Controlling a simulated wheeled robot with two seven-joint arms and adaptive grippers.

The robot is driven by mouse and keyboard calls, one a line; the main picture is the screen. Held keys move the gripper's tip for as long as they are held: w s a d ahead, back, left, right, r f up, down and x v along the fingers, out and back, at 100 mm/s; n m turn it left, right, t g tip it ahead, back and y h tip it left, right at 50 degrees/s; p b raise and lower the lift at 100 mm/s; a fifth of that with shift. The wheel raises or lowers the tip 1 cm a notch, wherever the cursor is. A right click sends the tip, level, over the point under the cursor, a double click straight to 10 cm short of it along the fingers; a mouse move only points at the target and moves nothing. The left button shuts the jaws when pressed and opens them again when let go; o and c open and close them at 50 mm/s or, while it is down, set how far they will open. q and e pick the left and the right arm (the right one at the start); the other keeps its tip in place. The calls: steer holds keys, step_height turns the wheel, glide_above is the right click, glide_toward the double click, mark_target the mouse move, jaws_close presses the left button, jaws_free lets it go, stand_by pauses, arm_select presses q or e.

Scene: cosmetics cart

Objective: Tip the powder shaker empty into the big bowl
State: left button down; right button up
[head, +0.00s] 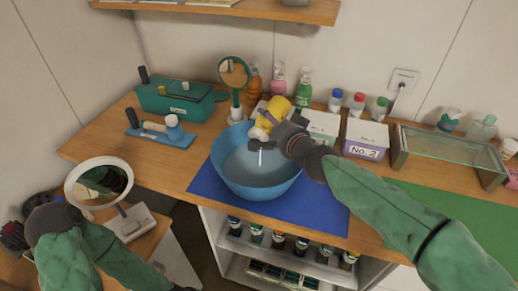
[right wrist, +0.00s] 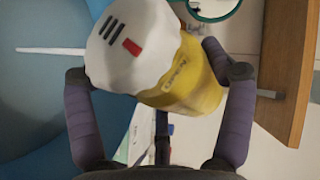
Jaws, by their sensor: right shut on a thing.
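The powder shaker (head: 269,115) is yellow with a white cap. My right gripper (head: 274,128) is shut on it and holds it tilted, white end down, over the big blue bowl (head: 258,186). In the right wrist view the shaker (right wrist: 190,85) sits between the two fingers of my right gripper (right wrist: 160,90), and the white cap faces the bowl (right wrist: 35,110). The bowl stands on a blue mat (head: 318,207).
A round mirror (head: 99,182) stands by my left gripper. Behind the bowl are a small mirror (head: 234,72), bottles (head: 304,88) and white boxes (head: 366,137). A green case (head: 175,98) is at the left. A green mat (head: 440,215) at the right looks clear.

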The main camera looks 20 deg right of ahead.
steer(key=shift+s+a+r+n+t, duration=0.2)
steer(key=shift+n+t, duration=0.2)
steer(key=shift+n, duration=0.2)
steer(key=shift+w+d+f+m+g, duration=0.15)
steer(key=shift+w+d+m+g, duration=0.1)
steer(key=shift+m+g, duration=0.45)
steer(key=shift+d+f+m+y, duration=0.15)
steer(key=shift+m+y, duration=0.15)
steer(key=shift+m, duration=0.2)
